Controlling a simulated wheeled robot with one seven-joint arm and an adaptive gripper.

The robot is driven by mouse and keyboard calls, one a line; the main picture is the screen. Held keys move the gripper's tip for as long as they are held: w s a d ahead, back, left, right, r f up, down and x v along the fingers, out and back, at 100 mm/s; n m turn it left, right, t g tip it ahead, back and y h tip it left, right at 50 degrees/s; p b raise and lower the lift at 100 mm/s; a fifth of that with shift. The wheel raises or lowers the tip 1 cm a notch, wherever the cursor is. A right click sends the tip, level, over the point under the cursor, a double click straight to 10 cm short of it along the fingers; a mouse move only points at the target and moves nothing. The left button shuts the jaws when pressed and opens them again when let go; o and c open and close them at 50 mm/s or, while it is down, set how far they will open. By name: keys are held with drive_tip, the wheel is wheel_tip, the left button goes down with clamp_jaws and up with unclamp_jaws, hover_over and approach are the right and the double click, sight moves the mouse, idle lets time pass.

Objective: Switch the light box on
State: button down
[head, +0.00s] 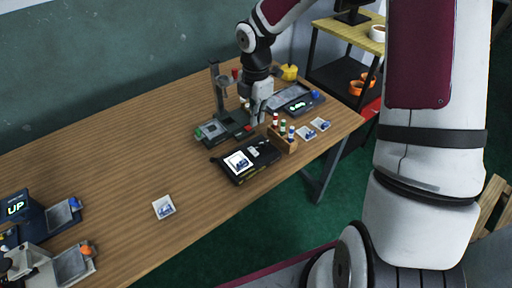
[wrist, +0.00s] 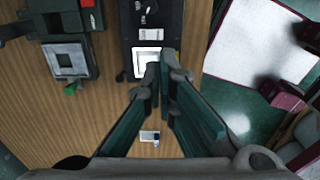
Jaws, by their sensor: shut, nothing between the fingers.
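The flat black box (head: 262,163) on the front part of the wooden table looks like the light box. A bright white-edged square with a bluish picture (head: 238,161) lies on its left end. I cannot tell whether the box is lit, and no switch can be made out clearly. The box (wrist: 170,22) is also at top centre in the wrist view, partly hidden by my fingers. My gripper (head: 257,118) points down behind the box, beside the grey stand. In the wrist view my gripper (wrist: 168,62) is shut and empty, its tips overlapping the box's white square.
A grey stand with a post (head: 222,128) is behind the box. A wooden rack of small bottles (head: 284,141) adjoins its right end. A panel device with a green display (head: 299,104) stands farther back. A picture card (head: 164,207) lies front left. The table's left middle is clear.

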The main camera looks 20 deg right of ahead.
sight(254, 152)
drive_tip(key=shift+f, duration=0.2)
wheel_tip(254, 152, down, 14)
drive_tip(key=shift+r, duration=0.15)
idle(0.5)
drive_tip(key=shift+s+f, duration=0.1)
drive_tip(key=shift+f, duration=0.3)
idle(0.3)
drive_tip(key=shift+w+a+r+b, duration=0.2)
drive_tip(key=shift+w+r+b, duration=0.15)
drive_tip(key=shift+w, duration=0.35)
